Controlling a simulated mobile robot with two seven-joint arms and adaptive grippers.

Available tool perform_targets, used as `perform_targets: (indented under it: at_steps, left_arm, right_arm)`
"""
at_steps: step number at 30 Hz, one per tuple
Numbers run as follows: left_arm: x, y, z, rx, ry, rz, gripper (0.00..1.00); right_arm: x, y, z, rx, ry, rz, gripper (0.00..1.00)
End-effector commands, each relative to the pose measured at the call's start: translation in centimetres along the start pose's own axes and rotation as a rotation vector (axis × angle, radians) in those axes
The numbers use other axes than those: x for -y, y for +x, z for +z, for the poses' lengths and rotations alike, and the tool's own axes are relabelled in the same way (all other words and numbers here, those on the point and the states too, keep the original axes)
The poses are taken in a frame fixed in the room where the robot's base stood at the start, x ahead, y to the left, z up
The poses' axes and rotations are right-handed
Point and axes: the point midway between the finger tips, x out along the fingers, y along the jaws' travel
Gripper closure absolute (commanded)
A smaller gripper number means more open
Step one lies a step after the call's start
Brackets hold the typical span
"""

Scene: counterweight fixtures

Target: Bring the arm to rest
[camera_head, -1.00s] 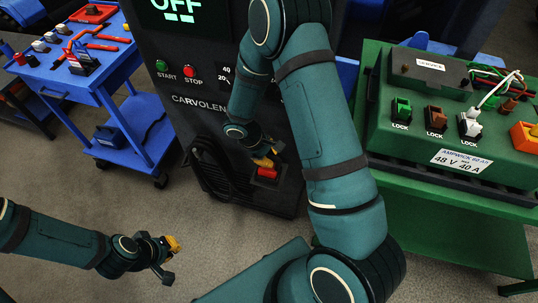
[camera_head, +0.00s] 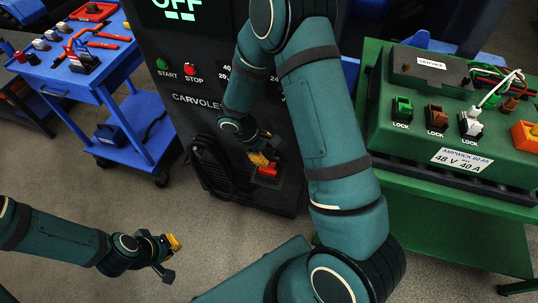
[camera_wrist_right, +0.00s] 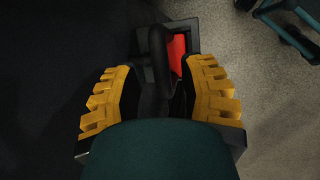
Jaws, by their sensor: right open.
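My right arm reaches down in front of the dark machine (camera_head: 185,115). My right gripper (camera_head: 262,160) is by the red socket part (camera_head: 268,171) low on the machine's front. In the right wrist view my right gripper (camera_wrist_right: 160,78) is open, its yellow-padded fingers on either side of a black handle-like part (camera_wrist_right: 158,55). The red part (camera_wrist_right: 178,52) shows beside it, between the fingertips. I cannot tell whether the fingers touch the black part. My left gripper (camera_head: 171,259) is open and empty above the floor at lower left.
A blue cart (camera_head: 85,85) with red tools stands at left. A green cart (camera_head: 455,230) at right carries a green battery box (camera_head: 440,160) with several connectors and a white cable. Black cable loops (camera_head: 207,170) hang on the machine's front. The grey floor between is clear.

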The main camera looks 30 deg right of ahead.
Motion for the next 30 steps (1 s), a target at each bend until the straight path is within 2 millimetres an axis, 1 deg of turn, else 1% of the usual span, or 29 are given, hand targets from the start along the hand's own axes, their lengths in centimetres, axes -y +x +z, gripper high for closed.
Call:
perform_targets:
  at_steps: [1, 6, 12, 15, 19, 25, 26, 28, 29, 30]
  left_arm:
    - [0.0, 0.0, 0.0, 0.000, 0.000, 0.000, 1.00]
    - [0.0, 0.0, 0.0, 0.000, 0.000, 0.000, 1.00]
    - [0.0, 0.0, 0.0, 0.000, 0.000, 0.000, 1.00]
    - [0.0, 0.0, 0.0, 0.000, 0.000, 0.000, 1.00]
    - [0.0, 0.0, 0.0, 0.000, 0.000, 0.000, 1.00]
    - [0.0, 0.0, -0.3, -0.007, 0.001, 0.000, 1.00]
    - [0.0, 0.1, -0.4, -0.009, 0.001, -0.001, 1.00]
    - [0.0, 0.1, -0.3, -0.008, 0.001, -0.001, 1.00]
    - [0.0, 0.1, -0.3, -0.007, 0.001, -0.001, 1.00]
    - [0.0, 0.1, -0.3, -0.007, 0.001, 0.000, 1.00]
  right_arm:
    - [-0.1, -1.2, -0.1, -0.005, 0.002, 0.003, 0.59]
    - [-0.1, -4.8, -0.1, -0.005, 0.000, 0.003, 0.59]
    - [-0.1, -7.8, -0.1, -0.004, 0.001, 0.002, 0.59]
    - [0.0, -8.7, 0.0, -0.003, 0.001, 0.002, 0.59]
    - [0.0, -9.1, 0.0, -0.001, 0.001, 0.000, 0.59]
    - [0.0, -9.2, 0.0, 0.000, 0.000, 0.000, 0.59]
    - [0.3, -9.0, -0.1, -0.005, 0.001, -0.009, 0.59]
    - [1.6, -8.1, -0.4, -0.031, 0.005, -0.052, 0.59]
    - [2.4, -7.5, -0.7, -0.048, 0.010, -0.080, 0.59]
    - [3.7, -6.7, -1.0, -0.076, 0.021, -0.125, 0.59]
